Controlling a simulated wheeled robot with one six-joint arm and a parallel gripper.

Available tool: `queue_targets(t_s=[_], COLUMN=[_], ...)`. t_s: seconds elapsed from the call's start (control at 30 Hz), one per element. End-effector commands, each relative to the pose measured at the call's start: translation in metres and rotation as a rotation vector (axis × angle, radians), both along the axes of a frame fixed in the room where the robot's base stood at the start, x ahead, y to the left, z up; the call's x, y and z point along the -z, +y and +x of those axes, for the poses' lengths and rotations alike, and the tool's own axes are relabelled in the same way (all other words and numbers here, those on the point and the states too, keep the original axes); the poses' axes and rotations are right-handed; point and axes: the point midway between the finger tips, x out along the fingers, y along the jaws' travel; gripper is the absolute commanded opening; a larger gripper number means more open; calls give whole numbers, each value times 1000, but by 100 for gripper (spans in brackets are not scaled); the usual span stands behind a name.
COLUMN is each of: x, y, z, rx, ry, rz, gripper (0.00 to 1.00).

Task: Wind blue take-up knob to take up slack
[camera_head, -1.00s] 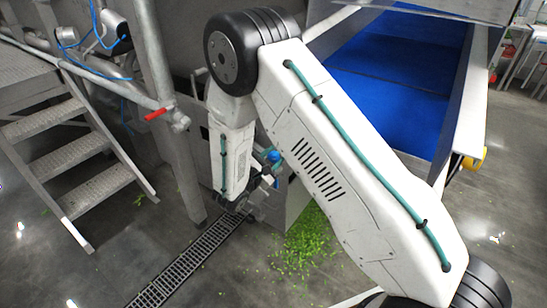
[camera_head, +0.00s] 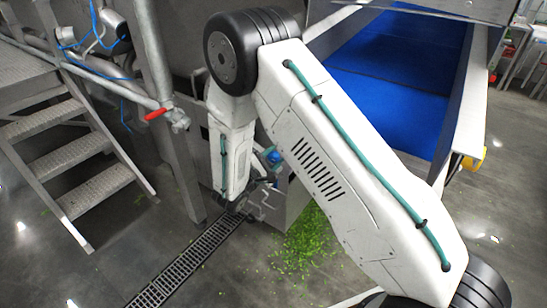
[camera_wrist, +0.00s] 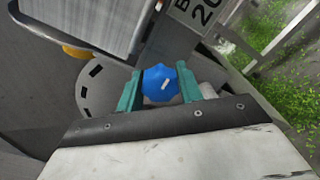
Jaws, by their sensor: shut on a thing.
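The blue take-up knob (camera_wrist: 155,88) is faceted, with a short white mark on its face pointing up and to the right. It sits between the two teal fingers of my gripper (camera_wrist: 160,87) in the wrist view, one finger on each side. My gripper is shut on it. In the head view the knob (camera_head: 273,156) is a small blue spot beside the end of my arm. The fingers are too small and covered to make out there. The knob's lower side is hidden by my gripper's body in the wrist view.
A grey plate (camera_wrist: 96,88) with dark slots lies behind the knob. A metal box (camera_wrist: 95,20) with a yellow part (camera_wrist: 80,53) is at upper left. Leafy scraps (camera_head: 305,245) lie on the floor by a drain grate (camera_head: 190,262). A blue belt (camera_head: 390,85) runs behind my arm.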

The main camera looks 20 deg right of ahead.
Motion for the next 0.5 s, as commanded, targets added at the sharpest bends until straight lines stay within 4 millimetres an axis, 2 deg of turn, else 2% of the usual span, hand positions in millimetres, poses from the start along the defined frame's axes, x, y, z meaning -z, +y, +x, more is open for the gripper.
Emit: queue_targets(t_s=[0.07,0.1,0.17,0.5], x=[0,0,0,0], y=[0,0,0,4], z=[-1,-1,0,-2], rx=[1,1,1,-1], ry=[2,2,2,2], rz=[-1,-1,-1,-1], gripper=[14,45,58,58])
